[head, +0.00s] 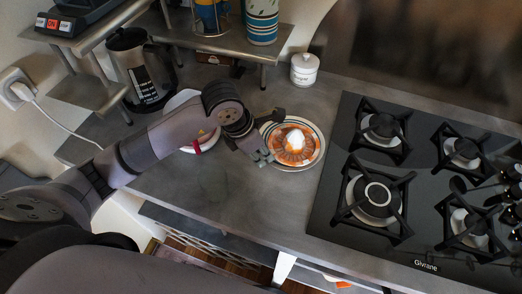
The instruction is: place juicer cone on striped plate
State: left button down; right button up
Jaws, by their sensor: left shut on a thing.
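The striped plate (317,144) lies on the grey counter, left of the cooktop. It is round and pale with dark rings near its rim. The juicer cone (295,141), an orange fluted piece with a white top, is over the middle of the plate. My left gripper (265,157) reaches in from the left, at the plate's left edge, and is shut on the left side of the cone. I cannot tell whether the cone's underside touches the plate. The gripper hides part of the plate's left rim. My right gripper is not in view.
A black cooktop (325,211) with raised grates fills the right side. A white lidded jar (304,71) stands behind the plate. A kettle (139,69) and a raised shelf (282,38) are at the back left. Part of a white dish (182,99) shows behind my left arm. The front counter is clear.

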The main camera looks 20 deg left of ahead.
pick_arm(q)
jog(key=shift+f, duration=0.2)
jog(key=c, duration=1.5)
grip_release()
jog(key=shift+r, duration=0.1)
jog(key=shift+r, duration=0.15)
jog(key=b+v, duration=0.1)
jog(key=v, duration=1.1)
jog(key=shift+r, duration=0.1)
